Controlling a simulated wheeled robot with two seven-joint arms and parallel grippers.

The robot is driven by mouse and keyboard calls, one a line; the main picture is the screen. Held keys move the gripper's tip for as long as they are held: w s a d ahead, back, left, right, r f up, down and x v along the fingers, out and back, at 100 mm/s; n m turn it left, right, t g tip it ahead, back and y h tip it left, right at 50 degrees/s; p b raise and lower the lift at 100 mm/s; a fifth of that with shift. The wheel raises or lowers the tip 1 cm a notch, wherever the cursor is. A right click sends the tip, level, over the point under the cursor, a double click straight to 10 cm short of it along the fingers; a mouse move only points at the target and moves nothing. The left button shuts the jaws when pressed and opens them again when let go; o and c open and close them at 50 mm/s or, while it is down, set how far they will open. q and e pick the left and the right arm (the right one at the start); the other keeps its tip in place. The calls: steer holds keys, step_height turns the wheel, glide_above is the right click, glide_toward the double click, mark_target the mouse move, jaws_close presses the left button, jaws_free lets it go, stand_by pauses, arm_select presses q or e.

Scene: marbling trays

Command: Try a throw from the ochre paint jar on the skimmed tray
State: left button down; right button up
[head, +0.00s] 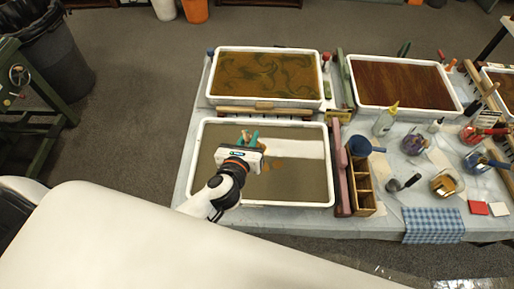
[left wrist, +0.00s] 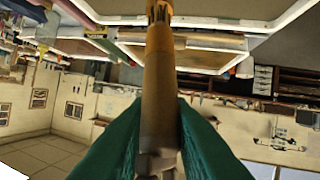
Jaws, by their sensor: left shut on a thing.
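The near tray (head: 290,204) has a white rim and a grey-brown surface with a pale band (head: 300,149) across it. Orange-ochre spots (head: 277,164) show on that surface beside my gripper. My left gripper (head: 247,139), with green fingers, is over the tray's left-middle part. It is shut on a brush, whose tan wooden handle (left wrist: 158,110) stands between the fingers in the left wrist view. The ochre paint jar (head: 445,183) stands on the right of the table. My right gripper is not in view.
Two trays with patterned surfaces stand behind, one brown-green (head: 265,103) and one red-brown (head: 400,107). A wooden divided box (head: 361,187) and a pink-red bar (head: 341,175) lie right of the near tray. Other jars, a squeeze bottle (head: 385,122) and a blue checked cloth (head: 433,224) are farther right.

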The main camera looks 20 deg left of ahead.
arm_select(q)
steer(key=s+a, duration=0.9)
steer(key=a, duration=0.1)
steer(key=shift+s+a, duration=0.2)
steer(key=shift+s, duration=0.05)
stand_by(0.3)
step_height(320, 180, down, 5)
steer(key=b, duration=0.4)
step_height(320, 180, up, 5)
steer(key=p, duration=0.5)
stand_by(0.6)
